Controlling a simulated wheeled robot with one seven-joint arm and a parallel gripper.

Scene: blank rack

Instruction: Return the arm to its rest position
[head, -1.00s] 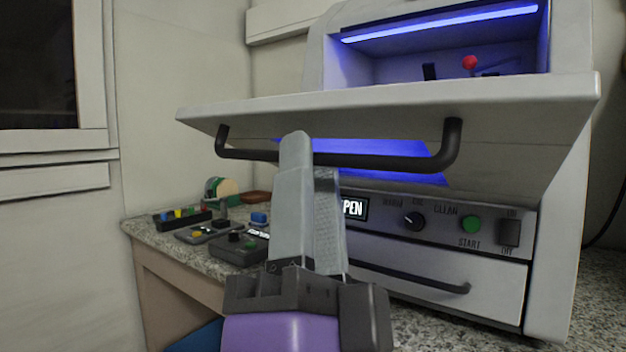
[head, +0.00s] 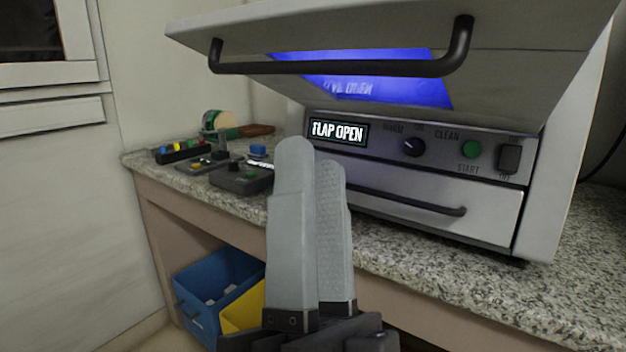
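My gripper (head: 313,152) is in the lower middle of the head view, pointing up, in front of the white machine. Its two grey fingers stand apart, with the textured inner face of the right finger showing, so it is open. Nothing shows between the fingers. The fingers cover part of the machine's front and the counter edge. The rest of my arm is out of view.
The white machine's flap (head: 400,100) is raised, with a dark handle (head: 340,67) above my fingertips. Its display (head: 337,132) reads "FLAP OPEN". Control boxes (head: 242,177) sit on the granite counter (head: 430,260). A blue bin (head: 205,290) and yellow bin (head: 243,308) stand below.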

